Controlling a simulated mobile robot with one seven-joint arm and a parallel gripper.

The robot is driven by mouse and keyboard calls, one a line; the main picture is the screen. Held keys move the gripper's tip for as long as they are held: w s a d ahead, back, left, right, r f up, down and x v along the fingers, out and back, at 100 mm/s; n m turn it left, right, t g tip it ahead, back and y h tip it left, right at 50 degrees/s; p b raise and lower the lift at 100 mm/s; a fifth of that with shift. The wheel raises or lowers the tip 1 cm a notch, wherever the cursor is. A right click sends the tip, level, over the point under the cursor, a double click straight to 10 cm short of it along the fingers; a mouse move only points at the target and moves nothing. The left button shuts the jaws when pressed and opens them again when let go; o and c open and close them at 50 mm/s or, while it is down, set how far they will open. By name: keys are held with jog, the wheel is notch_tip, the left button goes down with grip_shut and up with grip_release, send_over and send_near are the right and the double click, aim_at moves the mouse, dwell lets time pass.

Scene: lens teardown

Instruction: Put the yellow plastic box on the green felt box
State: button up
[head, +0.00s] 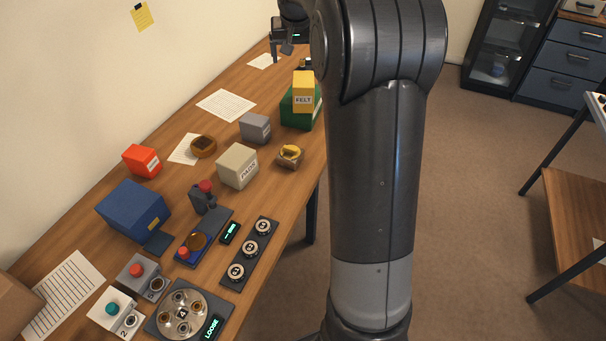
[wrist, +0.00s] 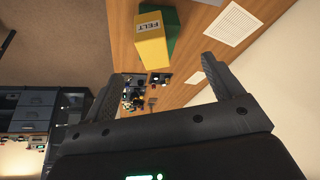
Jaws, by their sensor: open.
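The yellow box (head: 303,82) rests on top of the green box (head: 290,118) near the far right edge of the table. A white label reading FELT shows on the yellow box's side. In the wrist view the yellow box (wrist: 151,52) and the green box (wrist: 179,32) lie beyond the fingers, with a clear gap. My gripper (head: 282,48) is open and empty, behind and above the boxes. In the wrist view, my gripper (wrist: 160,85) shows its two fingers wide apart. My arm hides part of the table's right side.
A grey box (head: 255,128), a beige box (head: 237,166), a red box (head: 141,161) and a blue box (head: 132,210) stand on the table (head: 190,135). Button panels and dials crowd the near end. Paper sheets lie near the wall.

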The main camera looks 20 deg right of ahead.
jog(key=s+a+r+n, duration=0.1)
jog(key=s+a+r, duration=0.15)
jog(key=s, duration=0.25)
jog(key=s+a+r, duration=0.1)
jog(key=s+a, duration=0.2)
jog(key=s, duration=0.2)
jog(key=s+a+f+n, duration=0.1)
jog(key=s+a+f, duration=0.2)
jog(key=s, duration=1.1)
jog(key=s+a+f+n+t+y, duration=0.1)
jog(key=s+a+f, duration=0.2)
jog(key=s, duration=1.2)
jog(key=shift+a+f+n, duration=0.3)
jog(key=shift+a+f, duration=0.1)
jog(key=shift+a, duration=0.75)
